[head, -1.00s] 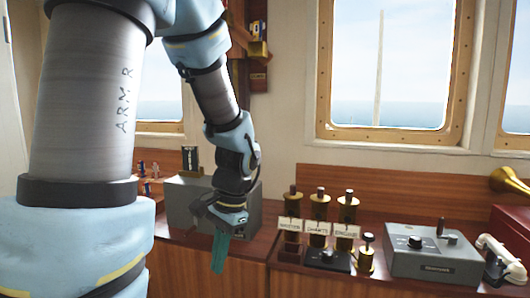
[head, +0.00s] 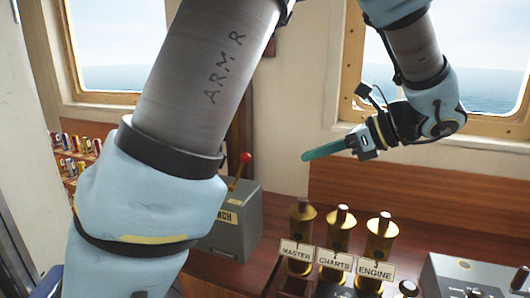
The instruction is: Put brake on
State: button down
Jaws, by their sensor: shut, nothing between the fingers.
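A grey box (head: 228,228) stands on the wooden console at the centre left, partly hidden behind my arm. Its label (head: 227,217) reads "NCH" in the part that shows. A lever with a red knob (head: 245,158) and a yellow shaft rises from the box, leaning slightly right. No part in view is marked as a brake. My gripper (head: 307,156) has teal fingers that are shut and empty. It is raised above the console, pointing left, to the right of the red knob in the picture and apart from it.
Three brass cylinders labelled MASTER (head: 301,226), CHARTS (head: 338,237) and ENGINE (head: 378,246) stand on the console below my gripper. Another grey control box (head: 455,278) is at the lower right. Rows of small coloured handles (head: 75,143) are at the far left.

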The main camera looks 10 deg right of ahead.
dwell(0.3)
jog(key=p, duration=0.4)
send_near(239, 172)
jog(key=shift+w+a+f, duration=0.2)
jog(key=shift+w+a, duration=0.6)
jog(key=shift+w, duration=0.15)
jog(key=shift+w, duration=0.1)
